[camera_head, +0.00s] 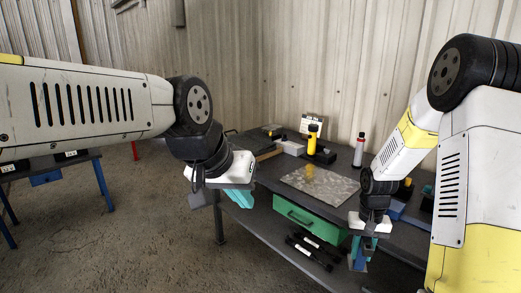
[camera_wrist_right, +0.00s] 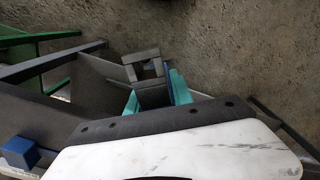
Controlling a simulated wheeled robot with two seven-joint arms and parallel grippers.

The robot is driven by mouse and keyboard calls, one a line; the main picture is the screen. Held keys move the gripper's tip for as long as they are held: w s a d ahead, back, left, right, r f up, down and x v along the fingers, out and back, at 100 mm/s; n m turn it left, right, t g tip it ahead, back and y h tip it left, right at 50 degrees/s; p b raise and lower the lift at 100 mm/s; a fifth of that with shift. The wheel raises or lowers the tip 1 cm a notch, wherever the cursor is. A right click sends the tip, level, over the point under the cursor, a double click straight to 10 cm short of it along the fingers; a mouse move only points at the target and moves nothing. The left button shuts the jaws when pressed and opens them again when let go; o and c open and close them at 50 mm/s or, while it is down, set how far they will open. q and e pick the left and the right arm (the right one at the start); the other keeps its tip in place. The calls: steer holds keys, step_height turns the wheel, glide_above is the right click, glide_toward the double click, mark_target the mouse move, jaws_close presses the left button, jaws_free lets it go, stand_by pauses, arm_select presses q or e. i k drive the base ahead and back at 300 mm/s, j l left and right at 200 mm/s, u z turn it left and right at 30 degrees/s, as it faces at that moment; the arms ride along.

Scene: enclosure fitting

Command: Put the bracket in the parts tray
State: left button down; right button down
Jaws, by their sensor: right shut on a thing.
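My right gripper (camera_head: 362,250) hangs by the front edge of the workbench at the right, pointing down. In the right wrist view its teal fingers (camera_wrist_right: 157,95) are shut on a dark grey bracket (camera_wrist_right: 146,60) with a square-looking opening, held over the floor beyond the bench edge. In the head view the bracket is hard to make out among the fingers. My left gripper (camera_head: 238,196), with teal fingers, hangs over the floor left of the bench, apart from everything; its finger gap does not show clearly. I cannot identify the parts tray with certainty.
The workbench carries a speckled metal plate (camera_head: 320,185), a yellow-and-black tool (camera_head: 313,138) and a red-capped bottle (camera_head: 359,150). A green drawer (camera_head: 308,221) sits under the top, above a lower shelf with dark tools (camera_head: 313,250).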

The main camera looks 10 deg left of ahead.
mark_target(241, 145)
steer(key=i+j, duration=0.15)
steer(key=j, duration=0.2)
steer(key=i+j, duration=0.15)
steer(key=j, duration=0.2)
steer(key=i+j, duration=0.15)
steer(key=j, duration=0.2)
steer(key=i+j, duration=0.2)
steer(key=j, duration=0.15)
steer(key=i+j, duration=0.15)
steer(key=j, duration=0.2)
